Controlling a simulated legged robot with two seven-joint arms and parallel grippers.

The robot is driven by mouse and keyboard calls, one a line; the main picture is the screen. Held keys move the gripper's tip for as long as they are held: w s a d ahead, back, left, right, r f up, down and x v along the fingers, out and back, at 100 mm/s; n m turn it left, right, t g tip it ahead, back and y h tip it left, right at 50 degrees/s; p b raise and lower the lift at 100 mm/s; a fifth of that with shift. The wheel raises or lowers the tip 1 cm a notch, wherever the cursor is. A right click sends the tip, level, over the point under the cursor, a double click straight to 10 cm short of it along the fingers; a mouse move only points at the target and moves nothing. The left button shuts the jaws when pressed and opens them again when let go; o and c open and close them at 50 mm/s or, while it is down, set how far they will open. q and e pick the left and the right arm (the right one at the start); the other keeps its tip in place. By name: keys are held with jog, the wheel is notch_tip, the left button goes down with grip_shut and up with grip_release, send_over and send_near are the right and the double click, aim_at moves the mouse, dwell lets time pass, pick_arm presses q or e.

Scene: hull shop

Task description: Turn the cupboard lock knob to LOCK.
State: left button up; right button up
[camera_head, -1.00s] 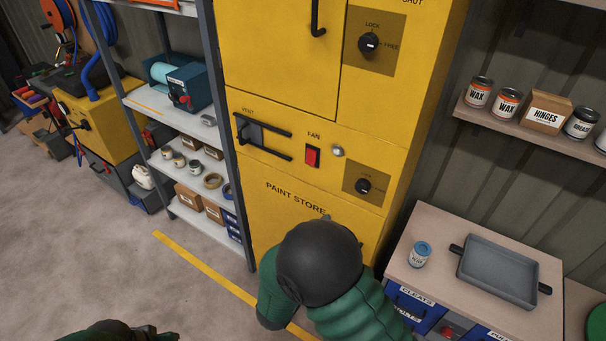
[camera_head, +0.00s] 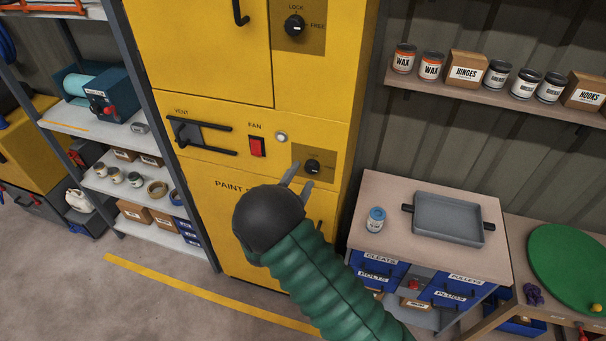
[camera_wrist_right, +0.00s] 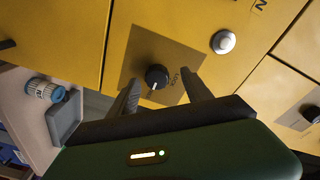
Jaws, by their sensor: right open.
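The yellow PAINT STORE cupboard (camera_head: 300,95) fills the middle of the head view. Its upper black knob (camera_head: 294,26) sits on a brown plate marked LOCK above and FREE at the right. Its pale mark appears to point toward FREE. A lower black knob (camera_head: 313,166) sits on another brown plate; its lettering is hard to read. My right gripper (camera_head: 299,180) is open and empty just below and in front of the lower knob. In the right wrist view the lower knob (camera_wrist_right: 156,76) lies beyond the gap between my fingers (camera_wrist_right: 158,88), apart from them. The upper knob (camera_wrist_right: 308,112) is at the right edge.
A red FAN switch (camera_head: 257,146), round silver button (camera_head: 281,137) and VENT handle (camera_head: 203,136) are left of the lower knob. A bench with a grey tray (camera_head: 448,218) and blue-lidded jar (camera_head: 376,219) stands at right. A wall shelf (camera_head: 490,98) holds tins and boxes.

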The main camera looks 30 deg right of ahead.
aim_at(313, 172)
jog(key=shift+w+d+r, duration=0.1)
jog(key=shift+w+d, duration=0.1)
jog(key=shift+d, duration=0.25)
jog(key=shift+d+f, duration=0.2)
jog(key=shift+d, duration=1)
jog(key=shift+d+f, duration=0.1)
jog(key=shift+d, duration=0.1)
jog(key=shift+c, duration=0.4)
jog(key=shift+d, duration=0.1)
jog(key=shift+c, duration=1.3)
jog(key=shift+w+a, duration=0.15)
jog(key=shift+a, duration=0.6)
jog(key=c, duration=0.7)
grip_shut()
pick_arm(q)
jog(key=shift+s+d+r, duration=0.1)
jog(key=shift+d+r, duration=0.05)
jog(key=shift+d, duration=0.5)
